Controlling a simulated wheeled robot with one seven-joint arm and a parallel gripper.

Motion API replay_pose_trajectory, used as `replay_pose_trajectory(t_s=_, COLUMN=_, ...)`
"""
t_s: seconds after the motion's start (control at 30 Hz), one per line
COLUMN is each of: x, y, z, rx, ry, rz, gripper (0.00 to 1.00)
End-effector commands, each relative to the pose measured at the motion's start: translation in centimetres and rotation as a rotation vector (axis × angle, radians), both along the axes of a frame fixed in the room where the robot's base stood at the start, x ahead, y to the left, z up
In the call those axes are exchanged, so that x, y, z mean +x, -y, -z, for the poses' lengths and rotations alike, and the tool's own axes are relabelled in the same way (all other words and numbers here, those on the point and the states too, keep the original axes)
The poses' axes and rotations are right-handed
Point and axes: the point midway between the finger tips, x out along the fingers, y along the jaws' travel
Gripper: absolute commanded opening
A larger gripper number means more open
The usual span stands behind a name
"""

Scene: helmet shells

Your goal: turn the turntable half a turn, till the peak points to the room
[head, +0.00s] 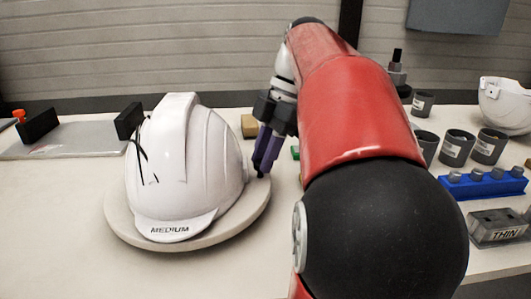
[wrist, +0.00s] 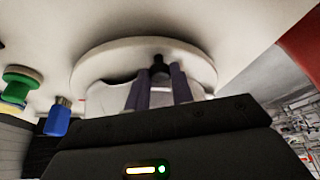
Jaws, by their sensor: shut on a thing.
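A white helmet shell (head: 172,160) sits on the round, pale turntable (head: 258,207) in the head view. Its peak (head: 172,228), marked MEDIUM, points toward the near side of the table. My gripper (head: 262,172) is at the turntable's right edge, its purple fingers pointing down. In the wrist view, the fingers (wrist: 159,77) are shut on a small black knob (wrist: 158,61) near the rim of the turntable (wrist: 100,54). Part of the helmet (wrist: 108,95) shows behind the fingers there. The knob is mostly hidden in the head view.
A grey plate (head: 75,142) with black blocks lies at the left. Several dark labelled cups (head: 456,148), a blue rack (head: 484,185), a THIN-marked block (head: 499,228) and another white shell (head: 505,105) stand at the right. The table's near left is clear.

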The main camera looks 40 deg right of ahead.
Motion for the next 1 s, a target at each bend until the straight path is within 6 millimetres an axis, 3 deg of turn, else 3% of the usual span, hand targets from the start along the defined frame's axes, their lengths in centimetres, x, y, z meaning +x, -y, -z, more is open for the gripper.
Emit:
replay_pose_trajectory(t_s=0.6, x=0.43, y=0.11, z=-0.14, rx=-0.005, ry=0.011, rz=-0.021, gripper=0.00)
replay_pose_trajectory(t_s=0.63, x=0.43, y=0.12, z=-0.15, rx=-0.005, ry=0.011, rz=-0.021, gripper=0.26)
replay_pose_trajectory(t_s=0.67, x=0.42, y=0.11, z=-0.15, rx=-0.004, ry=0.011, rz=-0.021, gripper=0.30)
replay_pose_trajectory(t_s=1.0, x=0.28, y=0.07, z=-0.07, rx=-0.002, ry=0.005, rz=-0.021, gripper=0.32)
